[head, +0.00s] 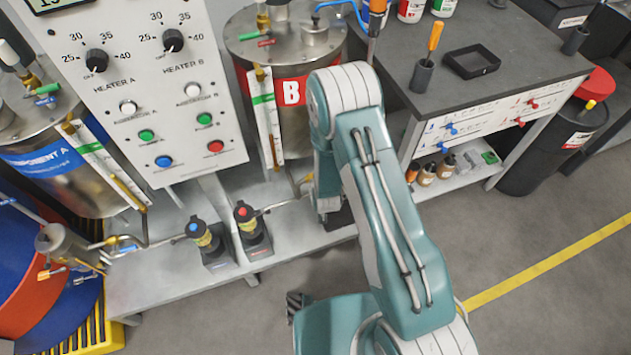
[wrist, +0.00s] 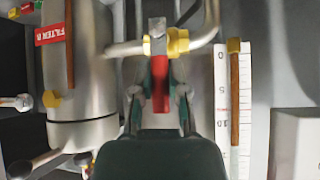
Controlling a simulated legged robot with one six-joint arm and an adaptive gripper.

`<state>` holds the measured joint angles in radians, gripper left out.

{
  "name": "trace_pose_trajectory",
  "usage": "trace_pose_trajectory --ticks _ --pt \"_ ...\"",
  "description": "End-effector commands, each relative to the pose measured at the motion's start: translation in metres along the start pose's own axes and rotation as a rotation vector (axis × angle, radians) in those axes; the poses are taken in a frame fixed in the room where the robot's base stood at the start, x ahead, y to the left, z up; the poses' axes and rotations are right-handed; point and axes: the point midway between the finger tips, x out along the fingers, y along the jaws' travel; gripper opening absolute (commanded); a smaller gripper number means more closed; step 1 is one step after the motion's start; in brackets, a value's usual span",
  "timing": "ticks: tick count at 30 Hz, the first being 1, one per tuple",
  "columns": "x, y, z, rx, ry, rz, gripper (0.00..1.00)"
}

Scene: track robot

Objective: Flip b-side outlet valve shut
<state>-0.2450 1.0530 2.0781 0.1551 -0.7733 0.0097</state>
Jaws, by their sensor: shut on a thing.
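In the wrist view a valve with a brass body (wrist: 178,41) sits on a short metal pipe. Its red lever (wrist: 160,88) points straight down in the picture, across the pipe. My gripper (wrist: 160,98) has its two fingers closed around the lever, one on each side. A steel canister (wrist: 75,70) with a red "FILTER B" label stands left of it. In the head view my arm hides the gripper and the valve. The steel tank marked B (head: 289,125) stands just left of my arm.
A white level gauge (wrist: 222,110) stands close to the right of the gripper. In the head view the heater control panel (head: 140,85) is at left, two small pumps stand on the grey bench (head: 170,285), and a dark workbench (head: 500,95) is at right. The floor at lower right is clear.

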Motion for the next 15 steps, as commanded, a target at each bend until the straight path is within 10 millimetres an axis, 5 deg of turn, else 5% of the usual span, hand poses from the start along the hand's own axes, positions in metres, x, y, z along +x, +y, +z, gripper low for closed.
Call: trace_pose_trajectory --ticks 13,14,15 --pt "-0.0001 0.0009 0.004 0.005 -0.011 -0.003 0.0" --pt "-0.0001 0.0008 0.0039 0.005 -0.011 -0.003 0.33" --pt "-0.0001 0.0008 0.0037 0.005 -0.01 -0.004 0.51"
